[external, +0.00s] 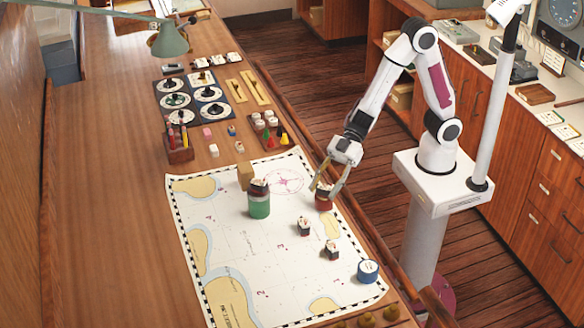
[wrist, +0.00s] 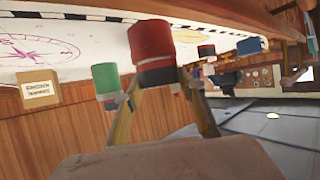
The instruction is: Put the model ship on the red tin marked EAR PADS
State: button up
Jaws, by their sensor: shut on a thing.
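The red tin (external: 323,204) stands on the chart's right edge; in the wrist view it shows large and upside down (wrist: 151,40). A small dark model ship (external: 323,189) is at its top, between my fingers. My gripper (external: 326,187) reaches down from above, shut on this ship. In the wrist view the gripper (wrist: 160,90) has a finger on each side, partly hiding the ship. Whether the ship's hull touches the lid is hard to tell. The lettering on the tin is not readable.
A green tin (external: 259,207) with a dark model on top stands to the left, beside a tan block (external: 245,176). Two small dark models (external: 304,226) (external: 331,250) and a blue tin (external: 368,271) stand nearer the camera. A tray of coloured pieces (external: 270,132) lies behind. The chart's left side is clear.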

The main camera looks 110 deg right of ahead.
jog(key=shift+f, duration=0.15)
jog(key=o, duration=1)
jog(key=shift+r, duration=0.2)
jog(key=shift+v, duration=3.75)
